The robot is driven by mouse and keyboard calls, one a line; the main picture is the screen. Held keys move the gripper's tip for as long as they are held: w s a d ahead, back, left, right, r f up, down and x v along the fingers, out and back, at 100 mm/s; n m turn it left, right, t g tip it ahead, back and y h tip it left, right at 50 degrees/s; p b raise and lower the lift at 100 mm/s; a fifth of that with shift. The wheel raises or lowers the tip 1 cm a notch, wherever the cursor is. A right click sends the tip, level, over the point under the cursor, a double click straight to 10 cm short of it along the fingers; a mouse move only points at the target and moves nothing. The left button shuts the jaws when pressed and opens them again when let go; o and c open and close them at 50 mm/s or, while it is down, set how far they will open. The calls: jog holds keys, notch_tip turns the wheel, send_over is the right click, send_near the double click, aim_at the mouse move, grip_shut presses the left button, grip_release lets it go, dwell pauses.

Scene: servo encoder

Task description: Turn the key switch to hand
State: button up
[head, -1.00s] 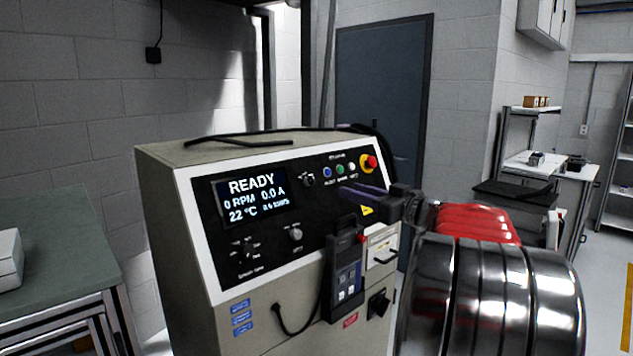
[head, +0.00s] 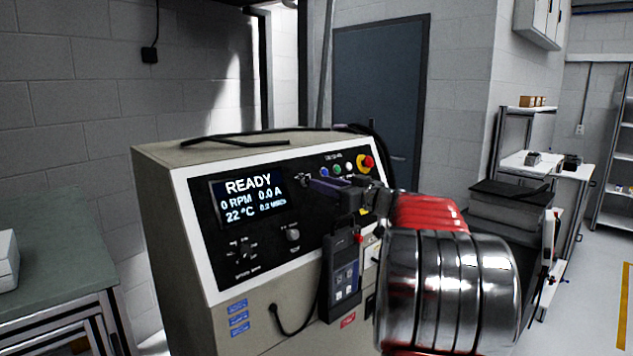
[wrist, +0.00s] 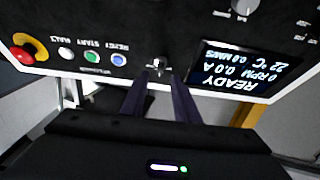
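The key switch (wrist: 158,67) is a small metallic piece on the black panel, between the blue button and the display in the wrist view. In the head view the key switch (head: 304,179) shows small, just left of my fingertips. My gripper (wrist: 163,80) has its two dark purple fingers apart, with the key in line with the gap at their tips. I cannot tell whether the tips touch it. In the head view my gripper (head: 313,185) reaches in from the right across the panel. The key switch's position labels are too small to read.
The display (head: 249,199) reads READY, 0 RPM. Blue, green and white buttons (head: 337,168) and a red emergency stop (head: 366,162) lie beside the key switch. A grey knob (head: 293,235) sits below it. A handheld meter (head: 342,270) hangs on the cabinet's front.

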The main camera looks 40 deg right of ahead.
aim_at(307, 181)
jog(key=shift+w, duration=2.15)
jog(key=shift+a, duration=0.1)
grip_shut()
